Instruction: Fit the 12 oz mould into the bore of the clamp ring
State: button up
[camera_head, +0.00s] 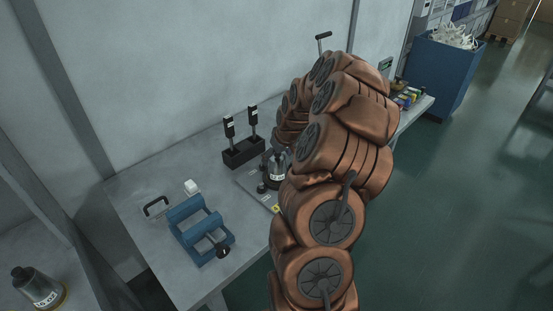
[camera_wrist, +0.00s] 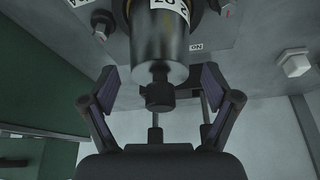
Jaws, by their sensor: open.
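A dark metal mould (camera_head: 276,174) with a pale label stands on the grey base plate (camera_head: 247,181) on the bench. It also shows in the wrist view (camera_wrist: 160,50), its narrow knob (camera_wrist: 159,97) towards me; the partly cut-off, upside-down label seems to read 12 OZ. My gripper (camera_wrist: 158,82) is open, with one finger on each side of the knob and a gap on both sides. My arm hides the gripper in the head view. The mould's far end is out of the wrist view, so I cannot tell whether it sits in the clamp ring's bore.
A black holder (camera_head: 243,153) with two upright tools stands behind the plate. Another labelled mould (camera_head: 38,287) stands at lower left.

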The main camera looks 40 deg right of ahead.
jog(key=b+v, duration=0.3)
jog(key=v, duration=0.7)
jog(key=shift+r, duration=0.4)
jog(key=s+a+r+n+g+y, duration=0.1)
jog(key=s+a, duration=0.2)
jog(key=a, duration=1)
jog(key=s+a+r+n+g+y, duration=0.15)
jog(key=s+a, duration=0.25)
jog(key=a, duration=0.9)
jog(key=s+a+g, duration=0.1)
jog(key=s+a, duration=0.2)
jog(key=s, duration=0.3)
jog(key=s+a+f+g+h, duration=0.1)
jog(key=s+a, duration=0.3)
jog(key=s, duration=0.3)
jog(key=s+a+g, duration=0.1)
jog(key=s+a, duration=0.2)
jog(key=s, duration=0.4)
jog(key=shift+a+f+g, duration=0.3)
jog(key=shift+f+g, duration=0.05)
jog(key=shift+f, duration=0.05)
jog(key=shift+h, duration=0.25)
